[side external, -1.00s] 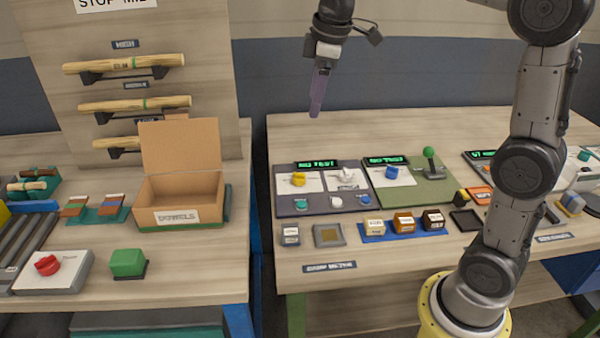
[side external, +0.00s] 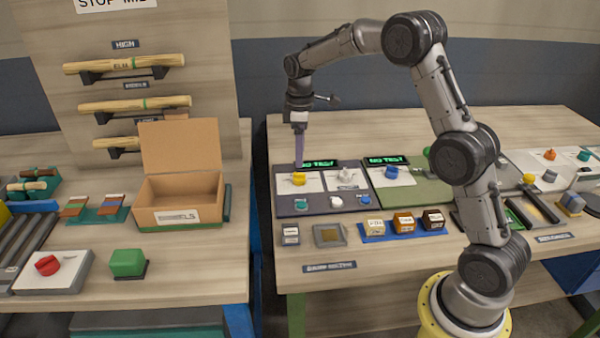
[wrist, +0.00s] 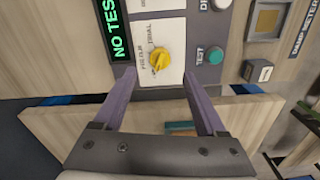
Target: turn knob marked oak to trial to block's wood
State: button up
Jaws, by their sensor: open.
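A yellow knob (side external: 298,179) sits on a white plate at the left of the test panel (side external: 288,207). In the wrist view the yellow knob (wrist: 159,61) lies just beyond my fingertips, with small print around it that I cannot read surely. My gripper (side external: 299,160) points down above and behind this knob. In the wrist view my gripper (wrist: 160,74) is open, its purple fingers apart and empty. A white knob (side external: 346,174) and a blue knob (side external: 391,172) stand to the right. A pale block (side external: 375,227), a brown block (side external: 404,222) and a dark block (side external: 433,219) sit in front; their labels are illegible.
A green display reading NO TEST (wrist: 119,30) stands behind the knob. A teal TEST button (wrist: 215,56) is in front of it. A small labelled cube (side external: 290,235) and a square pad (side external: 329,235) lie near the front edge. A gap separates the left bench.

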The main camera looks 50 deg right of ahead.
aim_at(300, 173)
notch_tip(300, 173, down, 7)
jog(key=shift+f, duration=0.2)
dwell(0.3)
grip_shut()
